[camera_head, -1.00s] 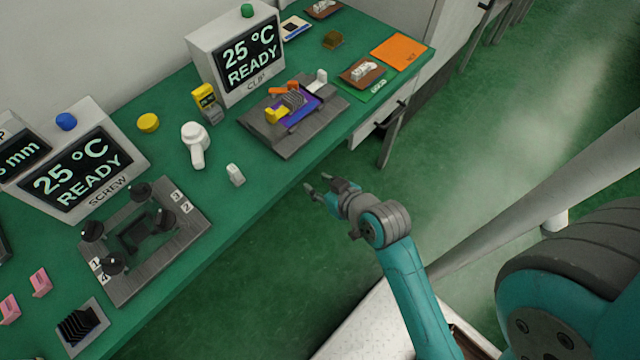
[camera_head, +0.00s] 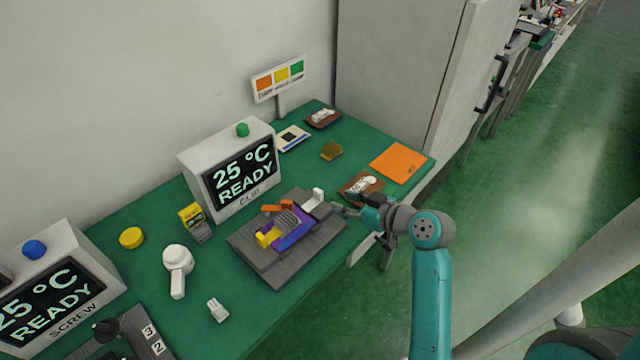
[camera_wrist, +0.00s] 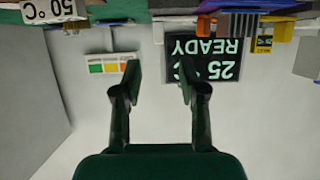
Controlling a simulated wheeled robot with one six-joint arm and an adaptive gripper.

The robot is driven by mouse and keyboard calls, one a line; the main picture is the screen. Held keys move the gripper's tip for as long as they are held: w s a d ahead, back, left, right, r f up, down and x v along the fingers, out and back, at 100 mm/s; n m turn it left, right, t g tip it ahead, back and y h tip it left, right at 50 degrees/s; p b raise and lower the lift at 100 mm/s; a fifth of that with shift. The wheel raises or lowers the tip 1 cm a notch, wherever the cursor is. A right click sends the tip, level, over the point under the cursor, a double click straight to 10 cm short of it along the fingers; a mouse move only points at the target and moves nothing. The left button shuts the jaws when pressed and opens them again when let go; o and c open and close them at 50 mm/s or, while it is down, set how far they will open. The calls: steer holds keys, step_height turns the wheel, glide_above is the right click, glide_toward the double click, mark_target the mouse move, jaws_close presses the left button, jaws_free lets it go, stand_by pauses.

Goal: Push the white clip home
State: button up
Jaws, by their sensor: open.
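The white clip (camera_head: 317,196) stands up at the right end of the grey clip fixture (camera_head: 276,273) in the head view. A purple block (camera_head: 299,238) with grey fins, an orange clip (camera_head: 270,208) and a yellow clip (camera_head: 264,239) sit on the same fixture. My gripper (camera_head: 338,208) is just right of the white clip and appears apart from it. In the wrist view, which is upside down, my gripper (camera_wrist: 160,72) is open with nothing between its fingers. The fixture parts lie along that view's top edge.
The CLIP display (camera_head: 243,178) reads 25 °C READY behind the fixture. A brown tray with white pieces (camera_head: 361,187) lies close behind my gripper. An orange sheet (camera_head: 398,162) lies at the table's right end. A white lever-shaped part (camera_head: 177,268) lies left of the fixture.

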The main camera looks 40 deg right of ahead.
mark_target(322, 193)
steer(key=x, duration=1)
steer(key=shift+w+f, duration=0.15)
steer(key=shift+w, duration=0.1)
jaws_close()
